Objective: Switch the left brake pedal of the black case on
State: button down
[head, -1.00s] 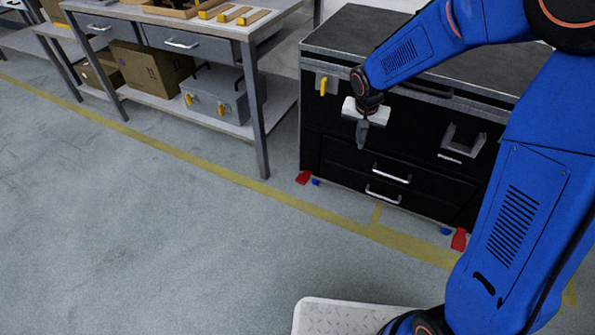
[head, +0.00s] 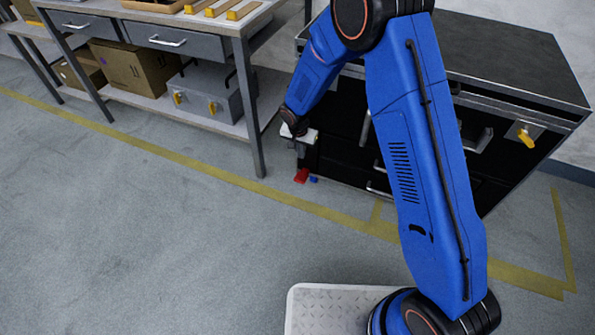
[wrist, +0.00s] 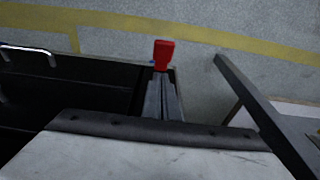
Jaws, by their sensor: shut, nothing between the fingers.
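The black case (head: 510,55) stands at the right in the head view, partly hidden behind my blue arm. Its left brake pedal (head: 301,176) is a red tab at the foot of its left front corner, with a small blue piece beside it. My gripper (head: 301,159) is shut and empty, pointing down above the red pedal, apart from it in the head view. In the wrist view the red pedal (wrist: 163,54) shows just beyond the tips of the shut fingers (wrist: 161,82). The right pedal is hidden by my arm.
A workbench (head: 240,100) with a lower shelf and a grey toolbox (head: 212,92) stands left of the case, its near leg (head: 254,140) close to my gripper. The case has a yellow latch (head: 526,138) at the right. The floor in front is clear.

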jog(key=shift+a+f, duration=0.3)
jog(key=shift+f, duration=0.1)
send_over(301, 177)
jog(key=f, duration=1.1)
jog(key=shift+s+f, duration=0.25)
jog(key=shift+f, duration=0.1)
jog(key=shift+s+a+f, duration=0.15)
jog(key=shift+f, duration=0.75)
